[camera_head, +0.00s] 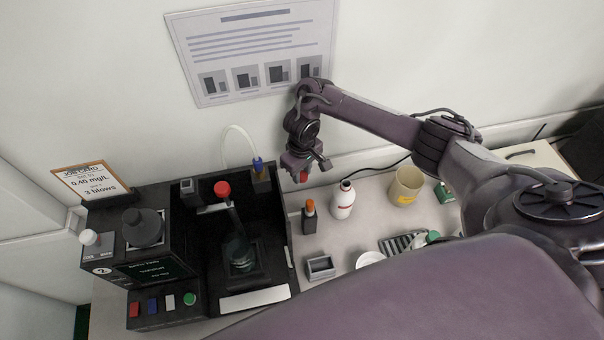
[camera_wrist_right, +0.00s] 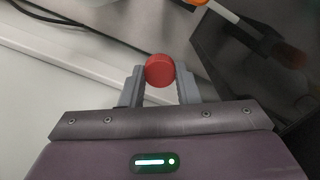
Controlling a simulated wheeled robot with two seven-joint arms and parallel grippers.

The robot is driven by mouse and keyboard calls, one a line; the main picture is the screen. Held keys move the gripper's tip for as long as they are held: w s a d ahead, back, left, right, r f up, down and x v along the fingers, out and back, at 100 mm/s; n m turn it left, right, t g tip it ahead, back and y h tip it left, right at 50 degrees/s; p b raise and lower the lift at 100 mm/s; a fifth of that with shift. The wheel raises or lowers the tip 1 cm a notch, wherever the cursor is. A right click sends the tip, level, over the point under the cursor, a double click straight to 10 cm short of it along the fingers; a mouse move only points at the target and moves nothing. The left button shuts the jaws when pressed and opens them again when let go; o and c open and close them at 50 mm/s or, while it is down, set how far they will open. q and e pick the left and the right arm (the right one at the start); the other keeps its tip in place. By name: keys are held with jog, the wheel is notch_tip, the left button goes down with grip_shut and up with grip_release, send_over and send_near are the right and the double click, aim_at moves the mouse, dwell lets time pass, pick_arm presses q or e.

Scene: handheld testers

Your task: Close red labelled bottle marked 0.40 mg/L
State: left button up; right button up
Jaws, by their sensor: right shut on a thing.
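A white bottle (camera_head: 343,203) with a red label stands upright on the counter, and its top looks dark, with no red cap on it. My right gripper (camera_head: 304,172) is up and to the left of the bottle, apart from it. It is shut on a red round cap (camera_head: 304,177). In the right wrist view the cap (camera_wrist_right: 160,70) sits between the two grey fingers of the gripper (camera_wrist_right: 160,80). Any marking on the bottle is too small to read. My left gripper is not in view.
A black tester with a red-knobbed lever (camera_head: 222,188) stands left. A dark orange-topped holder (camera_head: 309,215) is left of the bottle, a beige cup (camera_head: 405,186) to its right. A grey tray (camera_head: 320,266) is in front.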

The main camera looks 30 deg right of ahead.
jog(key=s+d, duration=0.4)
jog(key=d, duration=0.4)
jog(key=s+d, duration=0.4)
jog(key=d, duration=0.4)
jog(key=shift+s+r, duration=0.25)
jog(key=shift+s, duration=0.05)
